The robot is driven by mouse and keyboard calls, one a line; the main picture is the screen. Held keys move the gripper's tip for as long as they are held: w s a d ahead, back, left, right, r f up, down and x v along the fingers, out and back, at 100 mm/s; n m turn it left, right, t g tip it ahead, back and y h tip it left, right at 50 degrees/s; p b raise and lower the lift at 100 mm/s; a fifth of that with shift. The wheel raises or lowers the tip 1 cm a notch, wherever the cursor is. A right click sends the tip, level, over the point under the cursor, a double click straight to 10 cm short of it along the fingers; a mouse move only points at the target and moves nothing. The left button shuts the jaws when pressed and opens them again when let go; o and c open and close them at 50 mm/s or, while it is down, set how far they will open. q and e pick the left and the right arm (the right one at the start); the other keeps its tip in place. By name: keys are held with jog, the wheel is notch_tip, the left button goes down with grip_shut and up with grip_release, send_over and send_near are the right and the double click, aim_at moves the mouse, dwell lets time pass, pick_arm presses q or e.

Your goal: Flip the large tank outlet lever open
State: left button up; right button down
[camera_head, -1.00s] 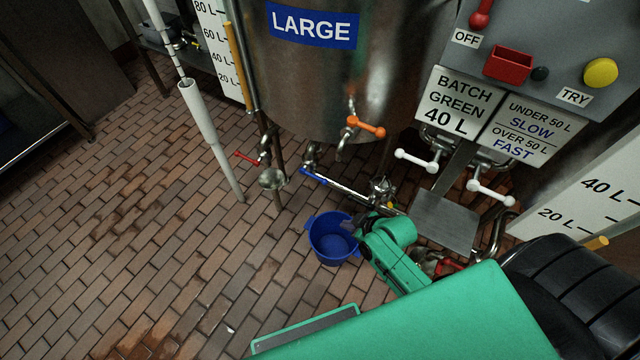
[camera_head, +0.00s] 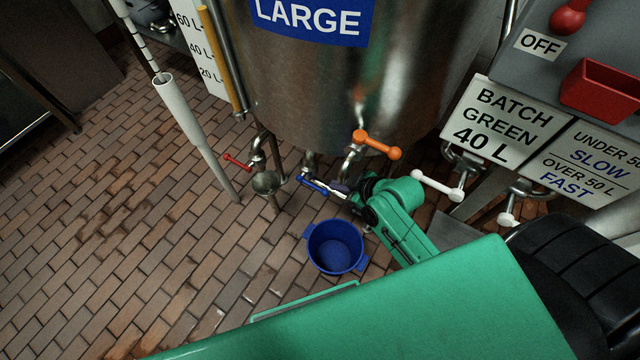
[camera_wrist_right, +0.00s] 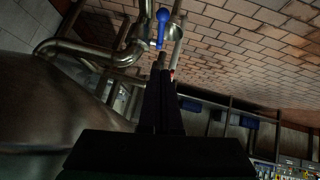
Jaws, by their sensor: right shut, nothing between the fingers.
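The large tank (camera_head: 300,85) carries a blue LARGE sign. Low on its piping is a lever with a blue handle (camera_head: 313,185), which also shows in the right wrist view (camera_wrist_right: 161,28). My right gripper (camera_head: 346,188) is just right of this lever in the head view, with its arm coming from the lower right. In the wrist view its dark fingers (camera_wrist_right: 163,62) are shut and empty, their tips close to the blue handle. I cannot tell whether they touch it. My left gripper is not in view.
An orange lever (camera_head: 377,144) sits above my right gripper, and a red lever (camera_head: 237,162) is to the left. White levers (camera_head: 438,186) are to the right under the signs. A blue bucket (camera_head: 336,248) stands on the brick floor, which is open to the left.

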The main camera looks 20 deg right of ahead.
jog(key=b, duration=0.3)
send_over(313, 186)
jog(key=s, duration=0.3)
notch_tip(313, 186, down, 7)
jog(key=f, duration=0.2)
jog(key=d+f, duration=0.1)
jog(key=shift+w+d, duration=0.1)
jog(key=shift+w, duration=0.15)
jog(key=shift+d+f+b, duration=0.1)
jog(key=shift+f+b, duration=0.2)
jog(key=shift+f, duration=0.1)
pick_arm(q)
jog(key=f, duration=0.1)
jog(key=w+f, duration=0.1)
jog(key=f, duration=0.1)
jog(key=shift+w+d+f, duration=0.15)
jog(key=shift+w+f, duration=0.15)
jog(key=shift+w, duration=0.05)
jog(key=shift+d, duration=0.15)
